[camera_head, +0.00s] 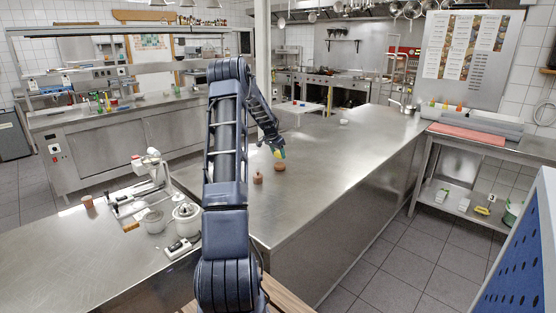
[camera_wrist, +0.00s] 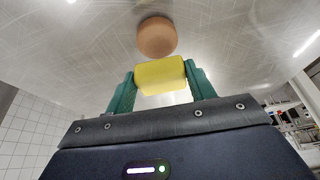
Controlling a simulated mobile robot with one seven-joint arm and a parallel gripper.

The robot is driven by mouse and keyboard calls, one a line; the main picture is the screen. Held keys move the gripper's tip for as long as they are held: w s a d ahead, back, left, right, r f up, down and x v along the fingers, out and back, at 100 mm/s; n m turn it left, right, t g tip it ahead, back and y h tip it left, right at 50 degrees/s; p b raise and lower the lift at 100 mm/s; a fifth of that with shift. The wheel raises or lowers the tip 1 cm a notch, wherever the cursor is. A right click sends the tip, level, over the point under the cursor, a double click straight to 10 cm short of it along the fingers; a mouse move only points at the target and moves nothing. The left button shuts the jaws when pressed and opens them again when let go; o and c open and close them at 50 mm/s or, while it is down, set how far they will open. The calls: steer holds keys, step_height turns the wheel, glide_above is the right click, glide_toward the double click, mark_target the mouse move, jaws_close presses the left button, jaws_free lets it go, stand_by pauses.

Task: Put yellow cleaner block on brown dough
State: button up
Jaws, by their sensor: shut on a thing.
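My gripper (camera_wrist: 161,77) is shut on the yellow cleaner block (camera_wrist: 160,75), with one green finger at each end of it. In the head view the yellow block (camera_head: 280,154) is small, at the end of my arm above the steel counter. A brown round dough (camera_head: 280,167) lies on the counter just below the block in that picture. In the wrist view a brown dough (camera_wrist: 157,37) shows just beyond the block, with a narrow gap between them in the picture. The height of the block over the dough is hard to tell.
A second brown lump (camera_head: 258,178) stands on the counter left of the dough. A slicer (camera_head: 140,190) and white pots (camera_head: 187,221) are on the counter at the left. A small white item (camera_head: 343,122) lies farther back. The counter (camera_head: 340,170) right of the dough is clear.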

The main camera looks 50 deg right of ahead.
mark_target(277, 155)
steer(key=shift+f, duration=1.65)
steer(key=shift+f, duration=0.1)
steer(key=o, duration=1)
